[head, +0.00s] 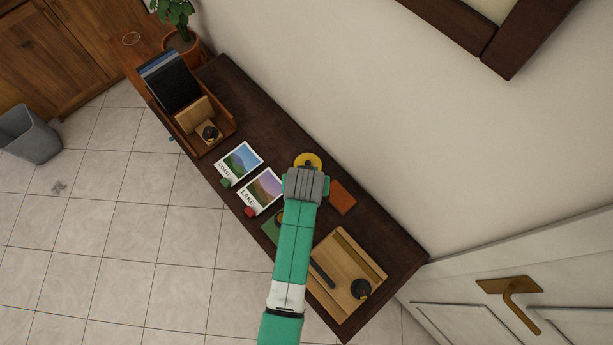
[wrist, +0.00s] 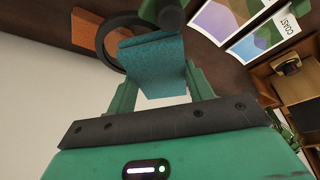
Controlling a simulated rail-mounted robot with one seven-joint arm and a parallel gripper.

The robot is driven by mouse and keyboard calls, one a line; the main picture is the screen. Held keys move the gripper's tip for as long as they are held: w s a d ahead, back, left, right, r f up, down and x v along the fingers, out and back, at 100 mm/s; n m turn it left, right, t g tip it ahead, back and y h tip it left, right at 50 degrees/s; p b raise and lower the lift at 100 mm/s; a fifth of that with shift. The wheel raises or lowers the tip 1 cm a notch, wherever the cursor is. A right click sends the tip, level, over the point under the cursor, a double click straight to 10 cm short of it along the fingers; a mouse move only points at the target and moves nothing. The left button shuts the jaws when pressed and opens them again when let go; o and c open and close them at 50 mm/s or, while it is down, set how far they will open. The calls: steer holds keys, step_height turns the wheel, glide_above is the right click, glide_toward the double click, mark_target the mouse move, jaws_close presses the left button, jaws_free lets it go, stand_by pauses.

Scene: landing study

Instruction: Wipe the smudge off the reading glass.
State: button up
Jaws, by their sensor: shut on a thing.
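My gripper (wrist: 157,76) is shut on a folded teal cloth (wrist: 155,60) in the wrist view. In the head view my gripper (head: 305,184) is over the dark table, and its own hand hides the cloth. A dark ring (wrist: 103,48), which looks like the rim of the reading glass, shows behind the cloth in the wrist view. The cloth overlaps its right side; I cannot tell whether they touch. A dark rounded part (wrist: 171,17) by the ring may be its handle. The lens is mostly hidden, and no smudge can be made out.
An orange pad (head: 342,197) lies right of my gripper, and a round yellow thing (head: 308,159) just beyond it. Two picture cards, one labelled LAKE (head: 260,190), lie left. A light wooden tray (head: 343,246) is at the near end, a brown organizer (head: 218,140) at the far end.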

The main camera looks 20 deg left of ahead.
mark_target(323, 200)
steer(key=shift+d, duration=0.1)
steer(key=shift+s+d+r+p, duration=0.1)
steer(key=shift+s+d+p, duration=0.15)
steer(key=shift+d+p, duration=0.3)
steer(key=shift+s+d+r+p, duration=0.1)
steer(key=shift+s+d+p, duration=0.1)
steer(key=shift+d+p, duration=0.3)
steer(key=shift+s+d+f, duration=0.15)
steer(key=shift+s+d, duration=0.05)
steer(key=shift+d, duration=0.15)
steer(key=shift+s+d+p, duration=0.2)
steer(key=shift+d+p, duration=0.2)
steer(key=shift+d, duration=0.05)
steer(key=shift+s+d+p, duration=0.2)
steer(key=shift+d+p, duration=0.2)
steer(key=shift+d, duration=0.05)
steer(key=shift+s+d+f, duration=0.1)
steer(key=shift+s+d, duration=0.1)
steer(key=shift+d, duration=0.35)
steer(key=shift+f, duration=0.15)
